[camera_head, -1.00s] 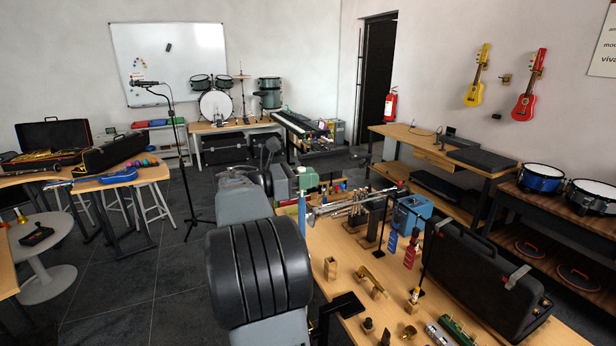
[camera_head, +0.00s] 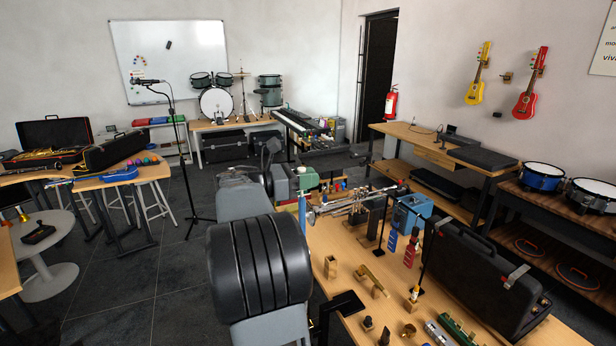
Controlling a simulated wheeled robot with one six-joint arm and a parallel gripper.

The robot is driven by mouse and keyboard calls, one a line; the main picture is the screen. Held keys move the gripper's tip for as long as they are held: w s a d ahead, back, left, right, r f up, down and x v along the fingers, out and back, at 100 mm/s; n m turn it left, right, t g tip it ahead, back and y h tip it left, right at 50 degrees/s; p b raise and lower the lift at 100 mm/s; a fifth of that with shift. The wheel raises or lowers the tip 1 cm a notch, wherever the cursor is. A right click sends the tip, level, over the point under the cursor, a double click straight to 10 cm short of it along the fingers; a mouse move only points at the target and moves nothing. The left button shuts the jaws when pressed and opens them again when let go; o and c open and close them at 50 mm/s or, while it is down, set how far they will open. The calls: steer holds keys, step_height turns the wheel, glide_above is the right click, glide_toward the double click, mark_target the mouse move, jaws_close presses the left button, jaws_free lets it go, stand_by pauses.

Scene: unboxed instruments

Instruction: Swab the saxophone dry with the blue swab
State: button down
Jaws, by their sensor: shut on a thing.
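My arm's black ribbed joint and grey links fill the lower middle. My gripper (camera_head: 287,182) is at the left end of the bench, small and partly hidden by my arm. It is shut; its fingertips are hard to make out. A narrow light-blue strip (camera_head: 302,214) hangs upright just below it, seemingly the blue swab. A silver brass-type instrument (camera_head: 345,206) lies level on a stand, right of the gripper. I cannot tell whether it is the saxophone. A gold instrument (camera_head: 42,154) lies in an open case at far left.
On the bench (camera_head: 350,262), a blue patterned piece (camera_head: 393,241) and a red one (camera_head: 411,250) hang beside a blue block (camera_head: 412,210). A black case (camera_head: 478,275) stands on the right. Small brass and wooden parts lie in front. Open floor (camera_head: 140,290) is to the left.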

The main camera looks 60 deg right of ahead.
steer(key=shift+f, duration=0.15)
steer(key=shift+f+b, duration=5.3)
steer(key=shift+f, duration=4.7)
steer(key=shift+r, duration=0.15)
step_height(320, 180, up, 15)
steer(key=p, duration=1.4)
steer(key=shift+f, duration=0.2)
